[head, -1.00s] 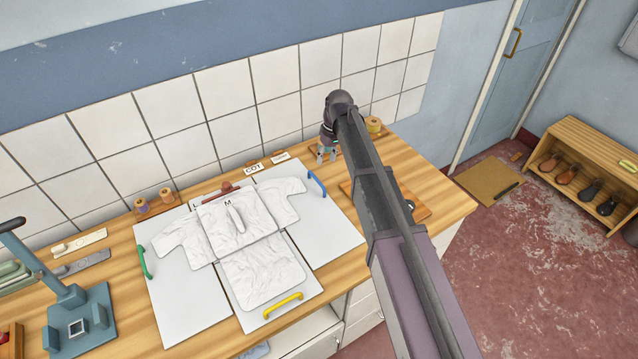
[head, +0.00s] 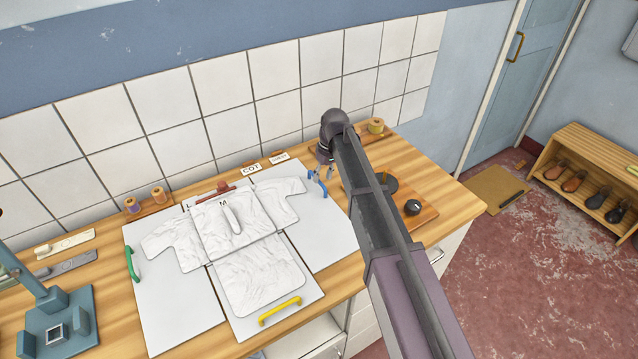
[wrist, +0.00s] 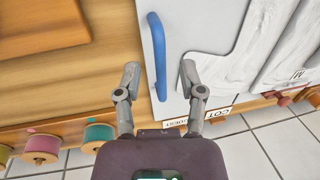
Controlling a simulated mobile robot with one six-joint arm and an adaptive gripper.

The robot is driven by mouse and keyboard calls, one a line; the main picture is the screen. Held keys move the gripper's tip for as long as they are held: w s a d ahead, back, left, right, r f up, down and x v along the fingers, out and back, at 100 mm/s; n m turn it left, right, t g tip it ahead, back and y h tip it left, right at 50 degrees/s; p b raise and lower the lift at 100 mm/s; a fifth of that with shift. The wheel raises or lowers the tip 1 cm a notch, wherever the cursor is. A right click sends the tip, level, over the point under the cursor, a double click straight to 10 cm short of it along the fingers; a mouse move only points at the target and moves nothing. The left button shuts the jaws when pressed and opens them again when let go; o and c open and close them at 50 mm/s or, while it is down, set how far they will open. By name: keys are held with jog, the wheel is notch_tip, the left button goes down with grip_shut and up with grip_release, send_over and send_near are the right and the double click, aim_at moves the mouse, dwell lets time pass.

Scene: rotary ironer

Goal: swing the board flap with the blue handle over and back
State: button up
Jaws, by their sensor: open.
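The folding board has white panels with a white shirt (head: 232,229) spread over them. The right board flap (head: 328,238) carries the blue handle (head: 317,182) at its outer right edge, and lies flat. My gripper (head: 321,172) is at the blue handle's far end in the head view. In the wrist view my gripper (wrist: 159,82) is open, with one finger on each side of the blue handle (wrist: 157,55). Whether the fingers touch it cannot be told. The green handle (head: 133,264) is on the left flap and the yellow handle (head: 280,311) on the front flap.
Thread spools (head: 145,198) stand behind the board, with more spools (wrist: 41,147) near my gripper in the wrist view. A wooden board with a black knob (head: 412,207) lies to the right. A blue-grey press (head: 55,320) stands at the left. Tiled wall is behind.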

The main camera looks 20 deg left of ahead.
jog(key=shift+s+a+f+b, duration=0.1)
jog(key=shift+f+b, duration=0.35)
jog(key=shift+f, duration=0.25)
grip_shut()
jog(key=shift+a+r, duration=0.1)
jog(key=shift+a, duration=0.15)
jog(key=shift+d, duration=0.25)
